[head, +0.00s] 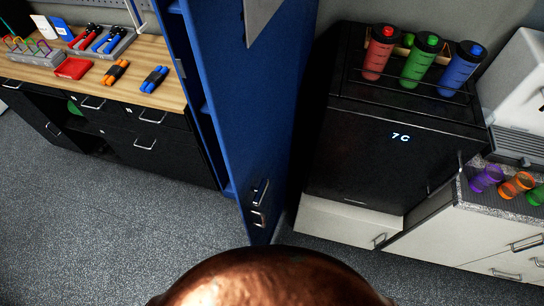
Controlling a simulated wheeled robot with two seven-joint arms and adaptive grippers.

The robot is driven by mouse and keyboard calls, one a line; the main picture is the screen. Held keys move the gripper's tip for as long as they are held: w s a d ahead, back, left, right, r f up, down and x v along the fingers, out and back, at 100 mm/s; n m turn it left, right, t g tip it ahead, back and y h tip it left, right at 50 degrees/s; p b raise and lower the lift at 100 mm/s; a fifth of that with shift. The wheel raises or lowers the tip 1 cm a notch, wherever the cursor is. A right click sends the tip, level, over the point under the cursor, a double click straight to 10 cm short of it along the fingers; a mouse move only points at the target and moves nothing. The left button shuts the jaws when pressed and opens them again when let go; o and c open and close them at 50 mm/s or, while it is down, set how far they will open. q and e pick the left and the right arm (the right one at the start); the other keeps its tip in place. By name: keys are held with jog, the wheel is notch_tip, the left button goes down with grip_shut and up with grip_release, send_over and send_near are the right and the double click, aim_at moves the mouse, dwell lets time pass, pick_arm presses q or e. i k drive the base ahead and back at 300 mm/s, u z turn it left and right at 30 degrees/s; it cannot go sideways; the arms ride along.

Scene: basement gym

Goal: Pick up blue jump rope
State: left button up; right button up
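A blue bundle with a dark band (155,79), which looks like the blue jump rope, lies on the wooden countertop (150,55) at the upper left, near its right end. A similar orange bundle (115,72) lies just left of it, apart from it. Neither of my grippers is in view.
A grey tray (124,44) with red and blue tools and a red tray (73,68) are farther left on the counter. A tall blue locker door (245,110) stands open right of it. A black fridge (390,150) bears three bottles. Grey floor (110,220) before the counter is clear.

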aim_at(154, 78)
jog(key=k, duration=1)
jog(key=u, duration=1.7)
jog(key=i, duration=4.5)
jog(key=z, duration=2.35)
